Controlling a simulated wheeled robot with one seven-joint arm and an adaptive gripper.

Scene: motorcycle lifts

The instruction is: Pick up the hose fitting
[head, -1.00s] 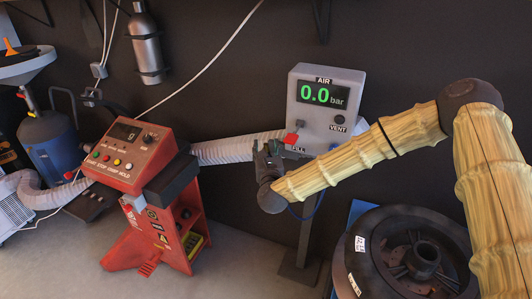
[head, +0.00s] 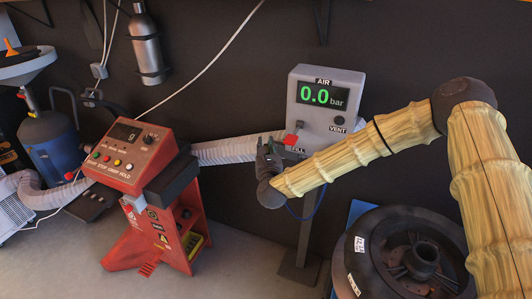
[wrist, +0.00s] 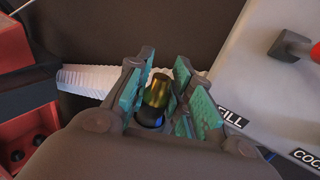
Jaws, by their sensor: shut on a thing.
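The hose fitting (wrist: 156,92) is a small brass-coloured piece in the wrist view, with a dark, bluish lower part. It stands between the green-padded fingers of my gripper (wrist: 160,95), which are shut on it. In the head view my gripper (head: 271,146) is in front of the lower left of the grey air unit (head: 312,130), near its red lever and FILL label. The fitting cannot be made out in the head view. A thin blue hose (head: 305,212) hangs below my gripper.
A red control stand (head: 135,152) is on the left, with a pale corrugated duct (head: 228,150) behind it. A wheel with a black tyre (head: 365,225) lies at the lower right. A dark wall is behind. Grey floor is bare between the stands.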

